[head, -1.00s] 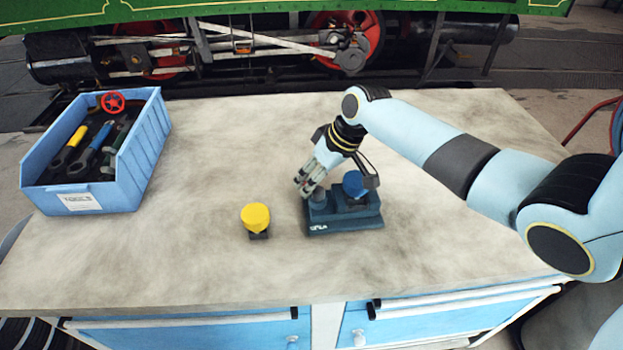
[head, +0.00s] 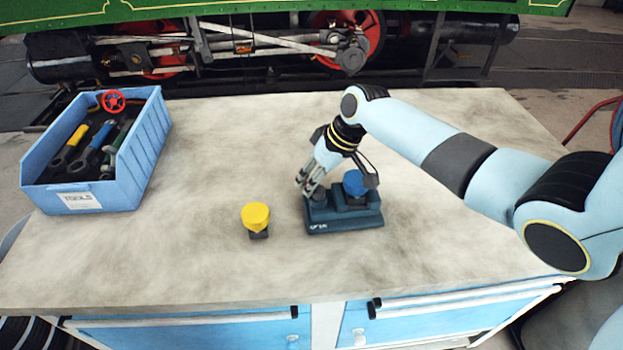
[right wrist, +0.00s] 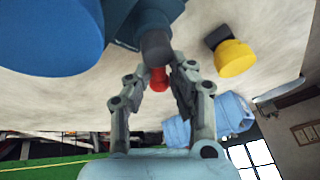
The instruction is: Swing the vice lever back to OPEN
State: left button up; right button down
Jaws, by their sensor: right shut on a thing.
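The dark blue vice (head: 345,219) stands on the workbench, right of centre in the head view. A round blue part (head: 354,183) sits on top of it, and shows large at the upper left in the right wrist view (right wrist: 45,35). My right gripper (head: 309,187) is at the vice's left end. In the right wrist view its fingers (right wrist: 161,74) are shut on the vice lever, whose red knob (right wrist: 158,80) shows between them beside a dark grey round part (right wrist: 156,45). The fingers hide much of the lever. My left gripper is not in view.
A yellow-capped object (head: 256,216) stands on the workbench (head: 180,260) left of the vice. A blue tool bin (head: 150,150) with several tools and a red handwheel (head: 113,101) is at the left. A green steam tram is behind.

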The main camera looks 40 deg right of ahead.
jog(key=n+b, duration=0.1)
jog(key=n, duration=0.1)
jog(key=n+g+y, duration=0.1)
jog(key=n, duration=0.1)
jog(key=n+g+b, duration=0.1)
jog(key=n, duration=0.1)
jog(key=shift+s+a+b, duration=0.1)
jog(key=shift+a+b, duration=0.25)
jog(key=shift+a, duration=0.05)
jog(key=n+g+b, duration=0.1)
jog(key=n, duration=0.1)
jog(key=n+g+b, duration=0.1)
jog(key=n, duration=0.1)
jog(key=s+n+g, duration=0.1)
jog(key=n, duration=0.1)
jog(key=shift+a+n+y+b, duration=0.3)
jog(key=shift+a+b, duration=0.1)
jog(key=n, duration=0.1)
jog(key=n+g+b, duration=0.1)
jog(key=n, duration=0.1)
jog(key=shift+s+a+r, duration=0.1)
jog(key=shift+s, duration=0.15)
jog(key=shift+s+n+g+h, duration=0.25)
jog(key=shift+n+g+h, duration=0.3)
jog(key=shift+n, duration=0.95)
jog(key=c, duration=1.3)
grip_release()
jog(key=shift+o, duration=0.2)
